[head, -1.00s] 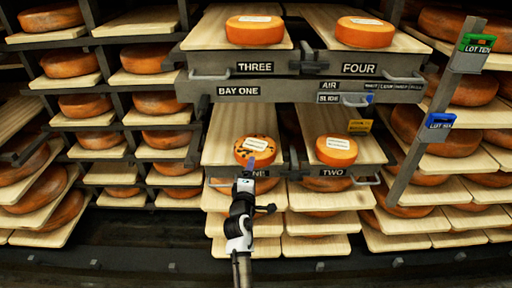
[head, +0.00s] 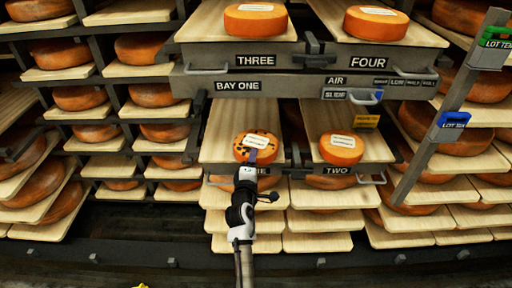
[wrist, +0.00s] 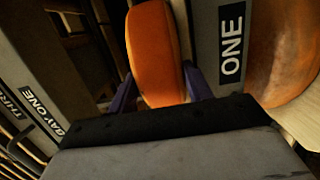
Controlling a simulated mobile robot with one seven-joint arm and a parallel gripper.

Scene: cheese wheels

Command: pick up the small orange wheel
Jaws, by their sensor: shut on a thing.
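A small orange wheel (head: 268,153) with a white label and dark spots is at the front of shelf ONE (head: 217,150) in the head view. My gripper (head: 250,160) reaches it from the front, one purple-blue finger showing against its front. In the wrist view the orange wheel (wrist: 156,50) fills the space between the two purple fingers of my gripper (wrist: 160,78), which is shut on it. Its lower part is hidden behind the gripper body. I cannot tell whether it rests on the shelf or is clear of it.
A plain orange wheel (head: 341,148) sits on shelf TWO to the right. A grey beam (head: 300,86) crosses over shelf ONE. A slanted post (head: 440,120) stands at the right.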

